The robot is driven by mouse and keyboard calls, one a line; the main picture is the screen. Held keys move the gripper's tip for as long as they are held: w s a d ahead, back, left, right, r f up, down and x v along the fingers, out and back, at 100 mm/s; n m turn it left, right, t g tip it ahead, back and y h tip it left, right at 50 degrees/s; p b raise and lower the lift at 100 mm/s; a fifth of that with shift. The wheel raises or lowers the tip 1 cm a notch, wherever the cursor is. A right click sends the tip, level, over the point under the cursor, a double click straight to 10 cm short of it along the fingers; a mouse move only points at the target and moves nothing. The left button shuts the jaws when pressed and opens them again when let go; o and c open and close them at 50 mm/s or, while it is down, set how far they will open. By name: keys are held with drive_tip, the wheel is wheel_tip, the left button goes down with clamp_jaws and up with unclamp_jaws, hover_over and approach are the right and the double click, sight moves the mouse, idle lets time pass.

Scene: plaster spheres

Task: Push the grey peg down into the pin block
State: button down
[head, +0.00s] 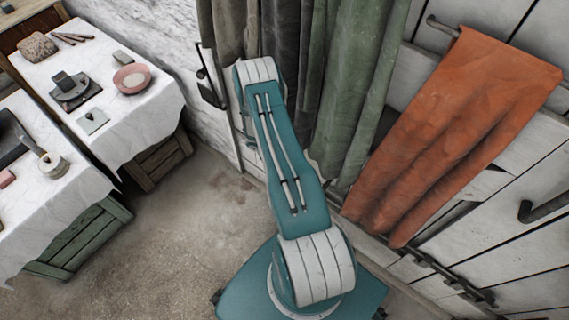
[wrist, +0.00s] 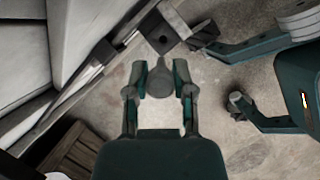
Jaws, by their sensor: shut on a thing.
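My gripper (wrist: 161,80) shows in the wrist view with its two fingers closed on a grey peg (wrist: 160,86). The peg has a rounded, wider body between the fingertips and narrows toward the top of the picture. I cannot tell whether the peg touches the block or enters the opening. In the head view my arm hides the gripper, and neither peg nor block can be made out there.
In the head view, white-clothed tables (head: 150,115) with a pink dish (head: 132,78) and small objects stand at left. Green curtains (head: 345,90) and an orange cloth (head: 450,130) hang at the wall. Bare floor (head: 185,240) lies between. My teal legs show at right in the wrist view.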

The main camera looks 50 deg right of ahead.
drive_tip(key=shift+s+d+f+n, duration=0.6)
drive_tip(key=shift+s+d+f, duration=0.05)
drive_tip(key=shift+s+d, duration=0.1)
drive_tip(key=shift+d+f, duration=0.1)
drive_tip(key=shift+f, duration=2.25)
drive_tip(key=shift+f, duration=2)
drive_tip(key=shift+c, duration=2)
unclamp_jaws()
